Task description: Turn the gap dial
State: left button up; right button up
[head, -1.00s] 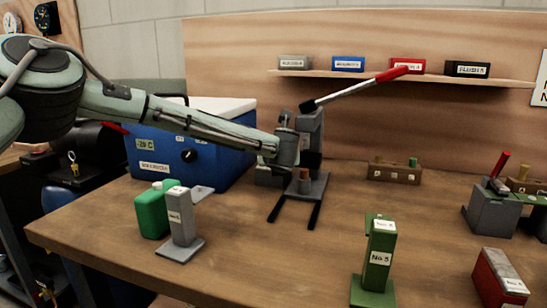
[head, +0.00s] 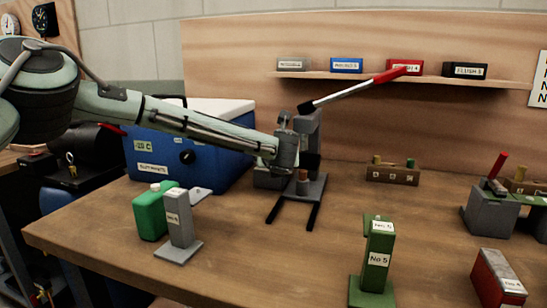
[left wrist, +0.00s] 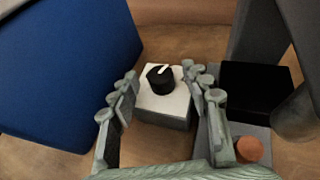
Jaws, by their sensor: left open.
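In the left wrist view the gap dial (left wrist: 160,78) is a black round knob with a white pointer mark on a white-topped grey box (left wrist: 163,110). My left gripper (left wrist: 161,84) is open, with one finger on each side of the dial's box, nearer the camera than the knob. No contact with the knob is visible. In the head view my left gripper (head: 287,150) is beside the grey lever press (head: 309,140) with its red handle (head: 391,75), and the dial is hidden there. My right gripper is not in view.
The blue cooler box (head: 150,150) stands left of the gripper and also shows in the left wrist view (left wrist: 65,60). A copper-coloured cylinder (left wrist: 249,150) is close to the right finger. A green can (head: 150,215), grey post (head: 180,220) and green post (head: 378,255) stand in front.

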pick_arm(q)
jog(key=a+v, duration=0.1)
jog(key=v, duration=1)
jog(key=shift+s+d, duration=0.2)
jog(key=shift+d, duration=0.2)
jog(key=shift+r, duration=0.1)
